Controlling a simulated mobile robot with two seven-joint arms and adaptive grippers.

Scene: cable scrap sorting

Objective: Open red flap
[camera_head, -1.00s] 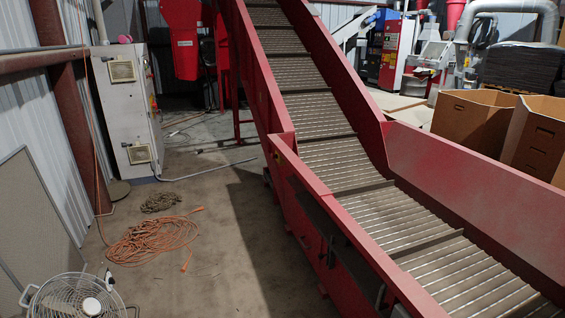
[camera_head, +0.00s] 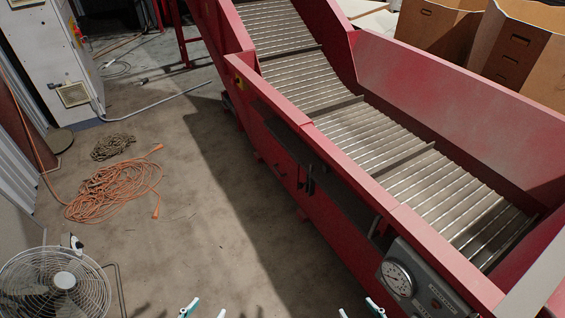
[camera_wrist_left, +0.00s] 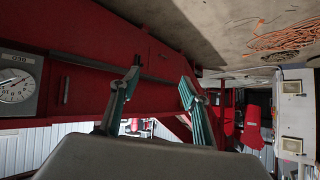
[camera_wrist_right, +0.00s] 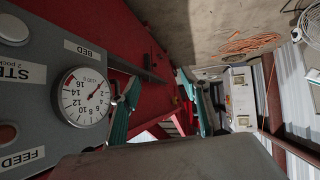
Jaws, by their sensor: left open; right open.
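The red conveyor's side wall (camera_head: 345,232) runs diagonally across the head view. Small dark handle-like fittings (camera_head: 308,181) sit on it; I cannot tell for sure which panel is the flap. In the left wrist view, a red panel (camera_wrist_left: 95,92) with a small upright handle (camera_wrist_left: 66,90) lies beyond the fingers, below a dark bar. My left gripper (camera_head: 206,310) is open and empty at the bottom edge, over the floor left of the conveyor. My right gripper (camera_head: 359,309) is open and empty at the bottom edge, near the conveyor's side. Both show teal fingers in their wrist views.
A grey control box (camera_head: 432,296) with a round gauge (camera_head: 397,278) is on the conveyor's near side, close to my right gripper (camera_wrist_right: 158,85). An orange cable coil (camera_head: 115,188), a darker coil (camera_head: 112,147) and a fan (camera_head: 55,285) are on the left. The floor between is clear.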

